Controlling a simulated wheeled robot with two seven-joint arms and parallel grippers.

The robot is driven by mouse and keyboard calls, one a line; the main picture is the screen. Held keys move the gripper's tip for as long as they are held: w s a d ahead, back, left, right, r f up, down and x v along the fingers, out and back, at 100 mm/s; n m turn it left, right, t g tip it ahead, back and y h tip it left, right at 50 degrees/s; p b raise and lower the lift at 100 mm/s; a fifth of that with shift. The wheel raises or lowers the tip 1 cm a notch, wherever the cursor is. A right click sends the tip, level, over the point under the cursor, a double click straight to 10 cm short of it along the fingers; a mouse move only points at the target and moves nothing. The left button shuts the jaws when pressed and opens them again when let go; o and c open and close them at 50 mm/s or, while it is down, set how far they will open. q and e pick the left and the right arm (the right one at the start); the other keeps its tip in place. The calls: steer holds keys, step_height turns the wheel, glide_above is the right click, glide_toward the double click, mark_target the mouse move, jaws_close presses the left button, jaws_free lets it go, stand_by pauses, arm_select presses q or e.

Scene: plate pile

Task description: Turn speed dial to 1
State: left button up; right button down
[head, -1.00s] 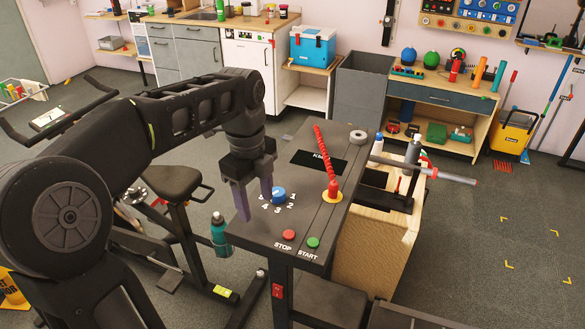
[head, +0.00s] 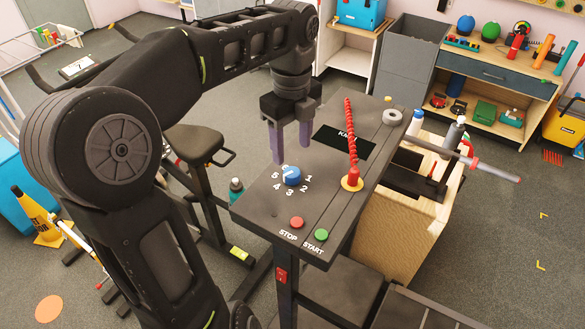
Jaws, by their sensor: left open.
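My right gripper is not in view.
A red STOP button (head: 297,222) and a green START button (head: 321,235) are at the console's near end. A tape roll (head: 392,117) lies at the far end.

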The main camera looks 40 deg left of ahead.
mark_target(292, 172)
arm_select(q)
step_height(292, 172, down, 5)
steer(key=b, duration=0.4)
steer(key=shift+f, duration=0.2)
steer(key=shift+f+p, duration=0.45)
steer(key=shift+f, duration=0.45)
steer(key=shift+c, duration=0.6)
jaws_close()
